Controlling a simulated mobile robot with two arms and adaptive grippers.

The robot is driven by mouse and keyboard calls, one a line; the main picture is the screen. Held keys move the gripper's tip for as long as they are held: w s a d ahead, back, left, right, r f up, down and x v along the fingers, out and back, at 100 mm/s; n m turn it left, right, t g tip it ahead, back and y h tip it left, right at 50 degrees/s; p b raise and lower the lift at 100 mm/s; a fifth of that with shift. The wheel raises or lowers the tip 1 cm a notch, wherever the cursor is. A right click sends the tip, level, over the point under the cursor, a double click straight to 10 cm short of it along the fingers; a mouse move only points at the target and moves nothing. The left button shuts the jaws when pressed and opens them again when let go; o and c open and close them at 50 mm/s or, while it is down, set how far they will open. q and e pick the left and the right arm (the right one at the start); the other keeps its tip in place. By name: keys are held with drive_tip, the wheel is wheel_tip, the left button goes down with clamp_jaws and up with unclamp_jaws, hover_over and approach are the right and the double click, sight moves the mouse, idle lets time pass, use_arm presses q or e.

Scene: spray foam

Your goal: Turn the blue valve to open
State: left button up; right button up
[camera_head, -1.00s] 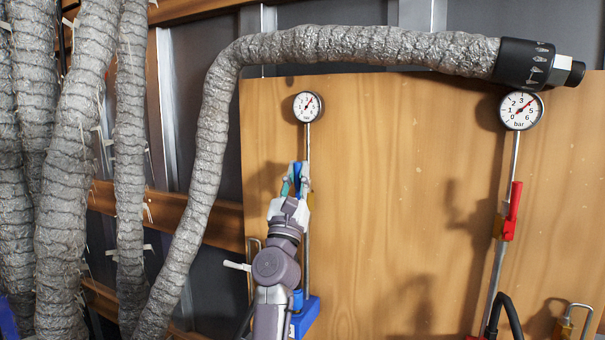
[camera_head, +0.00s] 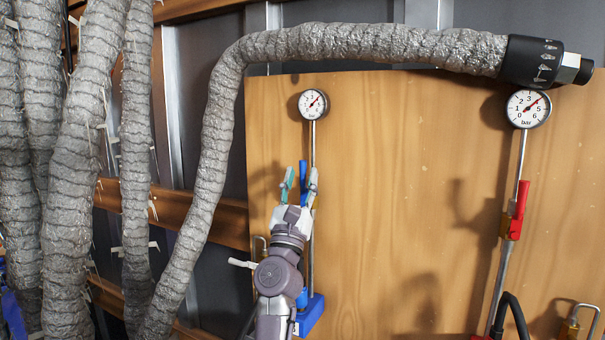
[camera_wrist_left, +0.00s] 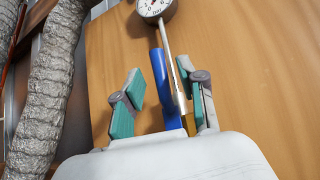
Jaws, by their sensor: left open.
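The blue valve (camera_head: 303,172) has an upright blue handle on a thin vertical metal pipe below a small gauge (camera_head: 313,104). In the left wrist view the blue handle (camera_wrist_left: 160,82) stands between the two teal-padded fingers, with the pipe just right of it. My left gripper (camera_head: 300,182) is open around the handle, its fingers spread to either side. In the wrist view the left gripper (camera_wrist_left: 157,100) shows a gap between its left finger and the handle; the right finger is close to the pipe. Part of the valve body is hidden behind the gripper. My right gripper is not in view.
A red valve (camera_head: 518,208) sits on a second pipe at the right, under a larger gauge (camera_head: 528,108). A ribbed silver hose (camera_head: 212,140) arches over the wooden panel (camera_head: 410,180). A blue base (camera_head: 311,316) is at the pipe's foot. The panel's middle is clear.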

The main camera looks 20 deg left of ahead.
use_arm(q)
drive_tip(key=v, duration=0.5)
drive_tip(key=shift+s+f, duration=0.2)
